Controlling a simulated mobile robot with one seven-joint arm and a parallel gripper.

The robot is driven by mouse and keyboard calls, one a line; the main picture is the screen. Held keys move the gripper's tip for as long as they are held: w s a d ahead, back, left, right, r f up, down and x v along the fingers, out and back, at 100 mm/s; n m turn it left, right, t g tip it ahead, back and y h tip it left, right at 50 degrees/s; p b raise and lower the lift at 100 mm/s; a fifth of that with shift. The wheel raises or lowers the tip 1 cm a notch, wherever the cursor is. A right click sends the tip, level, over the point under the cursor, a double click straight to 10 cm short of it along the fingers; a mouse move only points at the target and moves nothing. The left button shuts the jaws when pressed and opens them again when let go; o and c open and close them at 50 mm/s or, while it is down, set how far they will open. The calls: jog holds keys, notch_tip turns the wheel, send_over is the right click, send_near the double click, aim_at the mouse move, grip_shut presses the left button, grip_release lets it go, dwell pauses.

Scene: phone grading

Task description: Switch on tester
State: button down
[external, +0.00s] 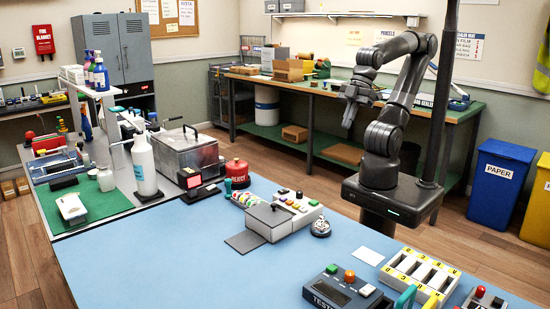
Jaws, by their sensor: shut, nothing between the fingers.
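The tester (343,292) is a dark box with lettering that reads as TESTER on its front. It sits at the front edge of the blue table, cut by the bottom of the external view. It has a dark window, a green button (332,268), an orange-red button (350,276) and a white button (367,290) on top. I cannot tell from the picture whether it is on. My gripper (348,124) is raised behind the table, far from the tester, with its fingers pointing down. It is shut and empty.
A slotted white tray with yellow labels (392,268) stands right of the tester. The blue table's front left is clear.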

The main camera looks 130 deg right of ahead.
jog(key=w+a+f+n+g, duration=0.15)
jog(key=w+a+n, duration=0.25)
jog(key=w, duration=0.8)
jog(key=n+t+h, duration=0.3)
jog(key=n+h, duration=0.5)
jog(key=n, duration=0.4)
send_over(373, 290)
jog(key=s, duration=0.1)
notch_tip(373, 290, down, 13)
jog(key=shift+s+f, duration=0.2)
jog(key=shift+g, duration=0.25)
jog(key=shift+w+f, duration=0.2)
jog(key=shift+f, duration=1.25)
jog(key=shift+w+f, duration=0.25)
jog(key=shift+f, duration=1.2)
jog(key=shift+w+f, duration=0.2)
jog(key=shift+f, duration=1.25)
jog(key=shift+f, duration=0.15)
